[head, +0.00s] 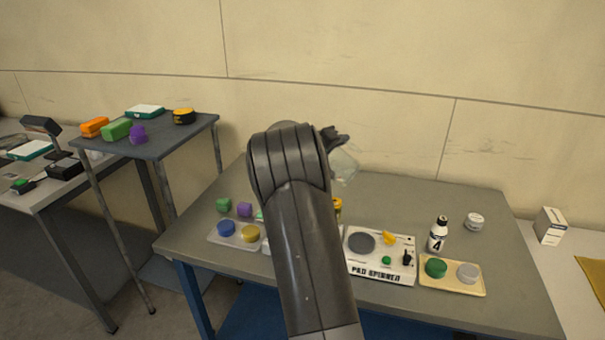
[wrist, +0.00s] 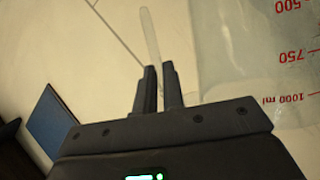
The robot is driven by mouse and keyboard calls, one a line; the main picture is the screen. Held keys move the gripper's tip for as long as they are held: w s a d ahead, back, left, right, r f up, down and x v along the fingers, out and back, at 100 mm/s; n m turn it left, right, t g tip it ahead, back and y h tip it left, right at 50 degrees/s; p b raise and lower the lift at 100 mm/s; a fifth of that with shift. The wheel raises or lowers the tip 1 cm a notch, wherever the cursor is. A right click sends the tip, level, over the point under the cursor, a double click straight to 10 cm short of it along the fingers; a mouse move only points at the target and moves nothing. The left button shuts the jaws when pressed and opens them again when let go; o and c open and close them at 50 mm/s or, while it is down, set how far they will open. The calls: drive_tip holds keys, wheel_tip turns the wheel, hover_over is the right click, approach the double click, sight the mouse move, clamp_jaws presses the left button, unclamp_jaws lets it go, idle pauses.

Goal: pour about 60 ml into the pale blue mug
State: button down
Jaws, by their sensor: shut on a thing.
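My gripper (head: 335,137) is shut on a clear measuring jug (head: 345,165), which is held in the air above the back of the grey table. The jug looks tilted in the head view. In the wrist view my gripper's fingers (wrist: 158,88) are close together around a thin pale strip, probably the handle. The jug's wall (wrist: 270,60) with red marks of 500, 750 and 1000 ml stands at the right there. No liquid level can be made out. I see no pale blue mug in either view; my arm covers the middle of the table.
The grey table (head: 400,200) carries a white pad-spinner panel (head: 375,275), a black-and-white bottle (head: 438,234), a tan tray (head: 453,287) with green and grey discs and a clear tray (head: 213,237) with blue and yellow discs. Its back right is mostly clear.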

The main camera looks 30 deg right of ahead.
sight(348, 161)
drive_tip(key=shift+w+a+r+n+h, duration=0.3)
drive_tip(key=shift+w+a+r+n, duration=0.1)
drive_tip(key=shift+w+r+n, duration=0.15)
drive_tip(key=shift+w+a+r+n, duration=0.25)
drive_tip(key=shift+w+r+n, duration=0.05)
drive_tip(key=shift+w+n, duration=0.05)
drive_tip(key=shift+w+a+r+n+p, duration=0.2)
drive_tip(key=shift+w+a+n+p, duration=0.15)
drive_tip(key=shift+w+p, duration=0.3)
idle(2.1)
drive_tip(key=s+d+f+m, duration=0.1)
drive_tip(key=s+d+f+m+y, duration=0.1)
drive_tip(key=s, duration=0.1)
drive_tip(key=s+d+f+m, duration=0.1)
drive_tip(key=f, duration=0.1)
drive_tip(key=shift+s+m, duration=0.35)
drive_tip(key=shift+s+d+f+m+y, duration=0.3)
drive_tip(key=shift+f+m, duration=0.1)
drive_tip(key=shift+f, duration=0.3)
idle(1.1)
